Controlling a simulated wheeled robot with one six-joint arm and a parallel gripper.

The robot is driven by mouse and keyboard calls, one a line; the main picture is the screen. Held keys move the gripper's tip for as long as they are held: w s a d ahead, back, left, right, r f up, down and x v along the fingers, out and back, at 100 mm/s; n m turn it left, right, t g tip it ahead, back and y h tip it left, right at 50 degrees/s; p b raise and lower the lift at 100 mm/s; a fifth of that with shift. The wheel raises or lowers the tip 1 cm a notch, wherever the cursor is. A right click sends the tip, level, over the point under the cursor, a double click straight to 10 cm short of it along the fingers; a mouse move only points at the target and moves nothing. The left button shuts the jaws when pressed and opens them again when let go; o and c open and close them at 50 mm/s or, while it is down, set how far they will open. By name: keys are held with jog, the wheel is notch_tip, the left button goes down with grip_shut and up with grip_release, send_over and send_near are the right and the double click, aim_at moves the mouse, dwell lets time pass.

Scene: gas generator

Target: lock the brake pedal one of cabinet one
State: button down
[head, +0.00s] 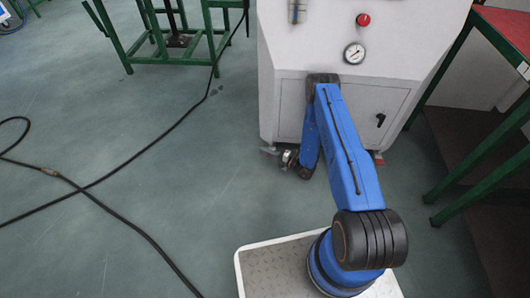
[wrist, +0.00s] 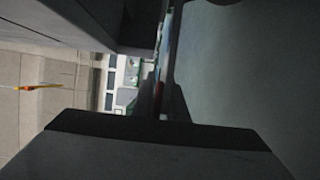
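The white cabinet (head: 345,38) stands at the top centre of the head view, with its door in the lower front. A small reddish pedal (head: 269,151) shows at its lower left corner, and another red pedal (head: 379,158) at its lower right corner. My blue arm reaches down in front of the cabinet. My gripper (head: 288,158) is low by the floor, just right of the left pedal; I cannot tell whether they touch. In the wrist view, dark surfaces fill most of the picture, with a narrow red strip (wrist: 158,96) between them that I cannot identify. The finger gap is not clear.
A pressure gauge (head: 354,53), a red button (head: 363,20) and a black door handle (head: 380,119) are on the cabinet. Green-framed tables stand at the upper left (head: 125,50) and right (head: 480,165). Black hoses (head: 125,225) cross the otherwise open floor at left.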

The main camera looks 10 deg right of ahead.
jog(key=shift+f, duration=1)
jog(key=c, duration=1.9)
grip_release()
jog(key=shift+c, duration=0.2)
jog(key=shift+d, duration=0.1)
jog(key=v, duration=1.7)
jog(key=shift+s+d, duration=0.1)
jog(key=shift+d, duration=0.1)
